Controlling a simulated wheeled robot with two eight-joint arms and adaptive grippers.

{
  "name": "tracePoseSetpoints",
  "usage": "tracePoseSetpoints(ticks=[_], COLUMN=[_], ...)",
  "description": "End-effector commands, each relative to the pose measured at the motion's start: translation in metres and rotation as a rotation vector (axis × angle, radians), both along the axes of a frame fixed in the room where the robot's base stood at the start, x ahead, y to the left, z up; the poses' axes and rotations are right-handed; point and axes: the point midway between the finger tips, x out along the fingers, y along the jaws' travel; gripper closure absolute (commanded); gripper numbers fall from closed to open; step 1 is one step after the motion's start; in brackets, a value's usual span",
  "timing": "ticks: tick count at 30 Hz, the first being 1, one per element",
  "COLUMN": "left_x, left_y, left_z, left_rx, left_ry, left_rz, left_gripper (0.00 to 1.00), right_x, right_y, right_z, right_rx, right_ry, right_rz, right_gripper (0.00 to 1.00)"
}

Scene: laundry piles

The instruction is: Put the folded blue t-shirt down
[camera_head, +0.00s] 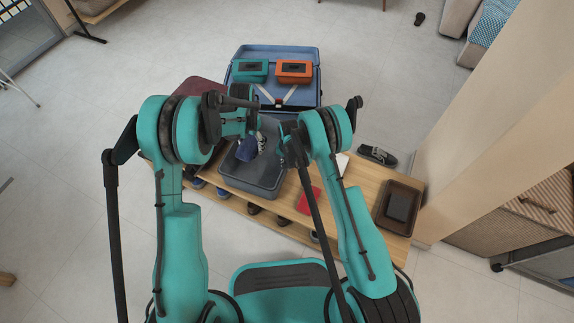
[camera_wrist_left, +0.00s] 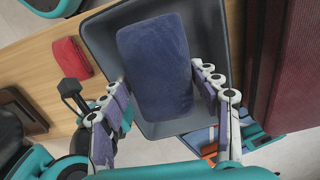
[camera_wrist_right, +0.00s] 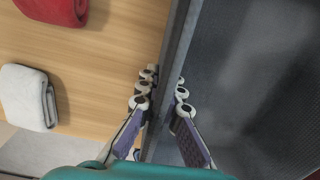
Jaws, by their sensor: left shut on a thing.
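The folded blue t-shirt (camera_wrist_left: 155,65) is a dark blue bundle between the fingers of my left gripper (camera_wrist_left: 160,95), which is shut on it. In the left wrist view the grey bin (camera_wrist_left: 101,42) frames the t-shirt from behind; I cannot tell whether the t-shirt touches its floor. In the head view the t-shirt (camera_head: 246,149) shows partly behind my left arm, over the bin (camera_head: 250,186). My right gripper (camera_wrist_right: 164,82) has its fingers on either side of the bin's wall (camera_wrist_right: 176,45) and looks shut on it.
The bin stands on a wooden bench (camera_head: 342,213) with shoes underneath. A red cloth (camera_head: 309,200), a white cloth (camera_wrist_right: 28,97) and a brown tray (camera_head: 379,216) lie to the right. An open blue suitcase (camera_head: 274,52) with teal and orange cases stands behind. A maroon item is at left.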

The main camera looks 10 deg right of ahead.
Motion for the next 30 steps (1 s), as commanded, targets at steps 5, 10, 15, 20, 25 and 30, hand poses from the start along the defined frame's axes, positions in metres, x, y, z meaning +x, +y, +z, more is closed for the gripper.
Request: tracePoseSetpoints(ticks=[5, 10, 15, 20, 25, 30], left_x=[0.001, 0.003, 0.001, -0.001, 0.000, 0.000], left_y=[0.000, -0.001, 0.000, 0.000, 0.000, 0.000], left_z=[-0.011, -0.057, -0.096, -0.130, -0.156, -0.175], left_rx=[0.000, 0.000, 0.000, 0.000, 0.000, 0.000], left_ry=[0.000, 0.000, 0.000, 0.000, 0.000, 0.000], left_rz=[0.012, 0.073, 0.124, 0.138, 0.138, 0.138], left_gripper=[0.71, 0.71, 0.71, 0.71, 0.71, 0.71], right_x=[0.000, 0.000, 0.000, 0.000, 0.000, 0.000], right_y=[0.000, 0.000, 0.000, 0.000, 0.000, 0.000], right_z=[0.000, 0.000, 0.000, 0.000, 0.000, 0.000], right_rx=[0.000, 0.000, 0.000, 0.000, 0.000, 0.000], right_ry=[0.000, 0.000, 0.000, 0.000, 0.000, 0.000], right_rz=[0.000, 0.000, 0.000, 0.000, 0.000, 0.000], right_gripper=[1.00, 1.00, 1.00, 1.00, 1.00, 1.00])
